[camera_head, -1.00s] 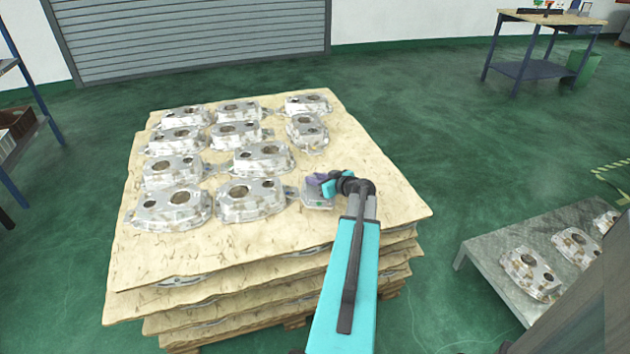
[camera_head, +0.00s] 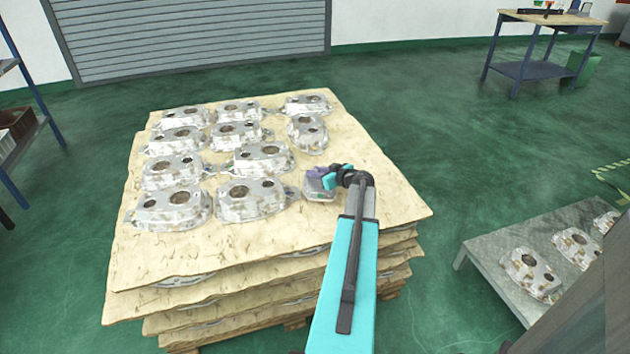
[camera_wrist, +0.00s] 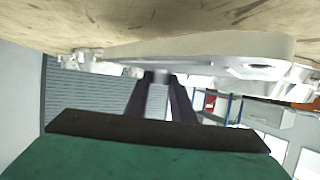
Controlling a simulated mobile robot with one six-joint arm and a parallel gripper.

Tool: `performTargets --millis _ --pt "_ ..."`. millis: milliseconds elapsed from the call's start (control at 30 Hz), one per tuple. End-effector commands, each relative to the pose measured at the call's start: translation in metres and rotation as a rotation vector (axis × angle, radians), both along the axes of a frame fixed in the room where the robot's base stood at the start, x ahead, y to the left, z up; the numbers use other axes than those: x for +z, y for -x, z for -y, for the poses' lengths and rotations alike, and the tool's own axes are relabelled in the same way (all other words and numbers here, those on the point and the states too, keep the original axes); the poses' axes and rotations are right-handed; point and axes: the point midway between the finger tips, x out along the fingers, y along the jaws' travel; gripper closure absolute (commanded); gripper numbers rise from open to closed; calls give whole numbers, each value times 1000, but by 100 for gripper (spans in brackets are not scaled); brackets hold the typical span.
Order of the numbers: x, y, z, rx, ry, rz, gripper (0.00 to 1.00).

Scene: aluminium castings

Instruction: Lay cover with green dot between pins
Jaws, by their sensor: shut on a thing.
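My gripper (camera_head: 326,180) is shut on a pale metallic cover (camera_head: 319,190) at the right end of the front row of castings on the stack. In the wrist view the dark fingers (camera_wrist: 160,92) reach to the cover (camera_wrist: 230,50), which spans the picture close under the pale sheet seen at the top. My gripper hides part of the cover in the head view. I cannot make out a green dot or any pins. Whether the cover touches the sheet or hangs just above it, I cannot tell.
Several similar castings (camera_head: 252,200) stand in rows on the pale sheet (camera_head: 260,250) to the left and behind. The sheet's right side (camera_head: 385,205) is bare. A grey table (camera_head: 490,265) with more castings stands at the lower right.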

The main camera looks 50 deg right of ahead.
Motion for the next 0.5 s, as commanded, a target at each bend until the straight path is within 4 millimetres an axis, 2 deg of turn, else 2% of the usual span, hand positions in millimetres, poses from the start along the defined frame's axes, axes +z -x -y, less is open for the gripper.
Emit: performTargets --millis 233,500 --pt "-26 0 1 -1 -2 1 100" --pt "-31 0 0 0 -1 1 100"
